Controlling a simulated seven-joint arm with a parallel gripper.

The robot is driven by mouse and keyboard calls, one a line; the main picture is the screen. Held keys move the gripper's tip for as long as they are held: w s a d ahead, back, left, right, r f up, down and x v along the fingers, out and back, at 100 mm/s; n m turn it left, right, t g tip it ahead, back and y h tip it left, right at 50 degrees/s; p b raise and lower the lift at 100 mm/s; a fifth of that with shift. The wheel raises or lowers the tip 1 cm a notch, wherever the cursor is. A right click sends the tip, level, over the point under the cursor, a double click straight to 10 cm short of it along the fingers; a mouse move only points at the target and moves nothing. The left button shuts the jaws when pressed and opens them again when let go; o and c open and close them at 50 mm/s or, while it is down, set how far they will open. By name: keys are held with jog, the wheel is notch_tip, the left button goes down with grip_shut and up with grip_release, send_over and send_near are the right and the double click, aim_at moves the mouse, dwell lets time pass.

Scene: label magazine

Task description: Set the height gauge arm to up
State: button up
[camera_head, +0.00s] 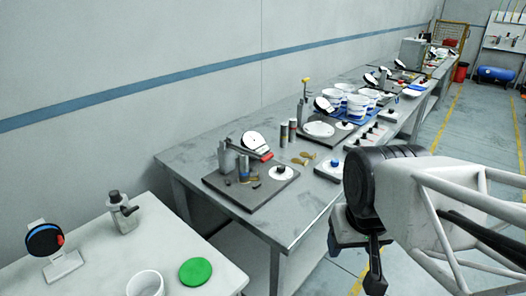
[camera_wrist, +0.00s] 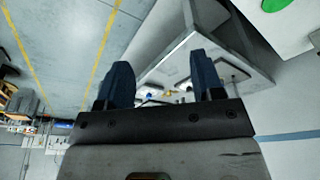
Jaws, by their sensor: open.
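A device that looks like the height gauge stands on a dark plate (camera_head: 238,201) on the near end of the long grey bench. It has a grey post (camera_head: 227,157) and a thin arm ending in a red tip (camera_head: 267,156), with a white round disc (camera_head: 253,140) beside it. The arm looks roughly level or slightly down toward its tip; I cannot tell its exact setting. My gripper (camera_head: 374,277) hangs to the right of the bench, over the floor, apart from the gauge. In the wrist view its two dark fingers (camera_wrist: 161,82) are spread with nothing between them.
Similar plates, discs and white tubs (camera_head: 357,104) line the bench farther back. A white table (camera_head: 190,240) at the front left holds a green disc (camera_head: 195,271), a white cup (camera_head: 145,284) and a grey bottle (camera_head: 122,215). The aisle floor right of the bench is open.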

jog(key=c, duration=0.3)
jog(key=w+a+f+m+g+y, duration=0.1)
jog(key=w+a+y, duration=0.35)
jog(key=w, duration=0.55)
jog(key=w+a+f+m+g+y, duration=0.1)
jog(key=w+a+y, duration=0.3)
jog(key=w, duration=0.5)
jog(key=shift+c, duration=0.2)
jog(key=m+t+y, duration=0.3)
jog(key=t+y, duration=0.2)
jog(key=y, duration=0.1)
send_near(270, 157)
jog(key=r+x, duration=0.1)
jog(key=x, duration=0.2)
jog(key=shift+a+f, duration=0.1)
jog(key=shift+f, duration=0.4)
jog(key=shift+a, duration=0.15)
jog(key=shift+x, duration=3.75)
jog(key=shift+f, duration=0.15)
